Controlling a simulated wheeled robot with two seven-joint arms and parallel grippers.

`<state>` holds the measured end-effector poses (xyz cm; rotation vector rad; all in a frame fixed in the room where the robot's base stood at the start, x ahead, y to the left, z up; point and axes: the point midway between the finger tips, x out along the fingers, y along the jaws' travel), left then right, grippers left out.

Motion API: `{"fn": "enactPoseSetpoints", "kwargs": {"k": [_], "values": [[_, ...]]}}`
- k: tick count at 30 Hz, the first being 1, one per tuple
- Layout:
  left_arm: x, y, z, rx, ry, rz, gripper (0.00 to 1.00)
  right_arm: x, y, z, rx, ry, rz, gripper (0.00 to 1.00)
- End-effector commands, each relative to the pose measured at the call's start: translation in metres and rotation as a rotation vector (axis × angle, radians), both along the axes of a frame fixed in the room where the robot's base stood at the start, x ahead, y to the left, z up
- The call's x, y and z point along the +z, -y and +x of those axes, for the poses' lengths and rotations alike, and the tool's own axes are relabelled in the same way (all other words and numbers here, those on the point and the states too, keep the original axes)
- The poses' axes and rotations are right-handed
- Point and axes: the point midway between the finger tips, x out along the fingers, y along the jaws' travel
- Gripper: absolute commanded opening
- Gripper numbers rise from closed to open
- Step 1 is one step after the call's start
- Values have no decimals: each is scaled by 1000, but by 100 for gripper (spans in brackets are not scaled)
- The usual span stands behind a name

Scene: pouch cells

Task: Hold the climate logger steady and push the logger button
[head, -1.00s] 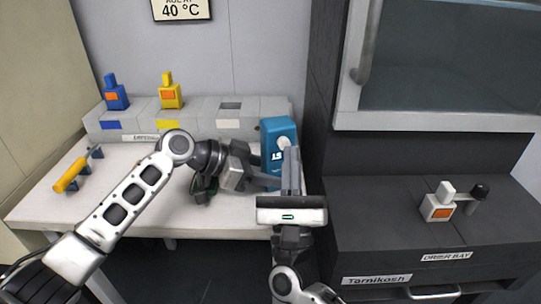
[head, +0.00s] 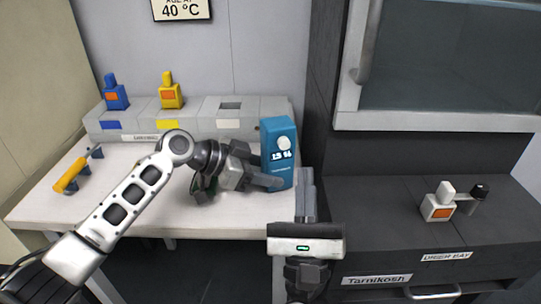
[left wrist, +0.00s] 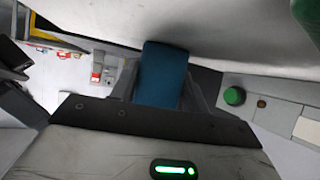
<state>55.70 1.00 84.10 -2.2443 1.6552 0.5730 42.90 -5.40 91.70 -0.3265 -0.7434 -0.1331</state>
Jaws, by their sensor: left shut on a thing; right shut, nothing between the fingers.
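The climate logger (head: 279,141) is a blue upright box with a round white button (head: 284,143) and a lit display, at the right end of the table. My left gripper (head: 272,183) is shut on its lower part; the left wrist view shows the blue logger (left wrist: 163,75) between the fingers (left wrist: 160,85). My right gripper (head: 305,185) is shut and empty, in front of and to the right of the logger, lower than the button and apart from it in the picture.
A grey rack (head: 195,118) at the table's back holds a blue cell (head: 116,93) and a yellow cell (head: 171,92). A yellow-handled tool (head: 72,176) lies at the left. A dark cabinet (head: 375,210) stands right, with a white-and-orange cell (head: 437,205) on it.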

Motion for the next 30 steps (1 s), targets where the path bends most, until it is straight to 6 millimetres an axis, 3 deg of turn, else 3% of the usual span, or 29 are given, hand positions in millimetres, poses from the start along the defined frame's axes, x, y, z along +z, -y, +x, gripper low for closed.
{"fn": "enactPoseSetpoints", "kwargs": {"k": [7,8,10,20,23,30], "values": [[0,0,0,0,0,0,33,0,0,0,0,0,0,0],[0,0,0,0,0,0,54,0,0,0,1,0,1,0],[0,0,0,0,0,0,71,0,0,0,1,0,1,0],[1,-3,0,1,0,0,71,0,0,0,1,0,1,0],[6,-12,-3,1,1,1,71,0,0,0,1,0,1,0],[29,-53,-16,3,2,3,71,0,0,0,1,0,1,0]]}}
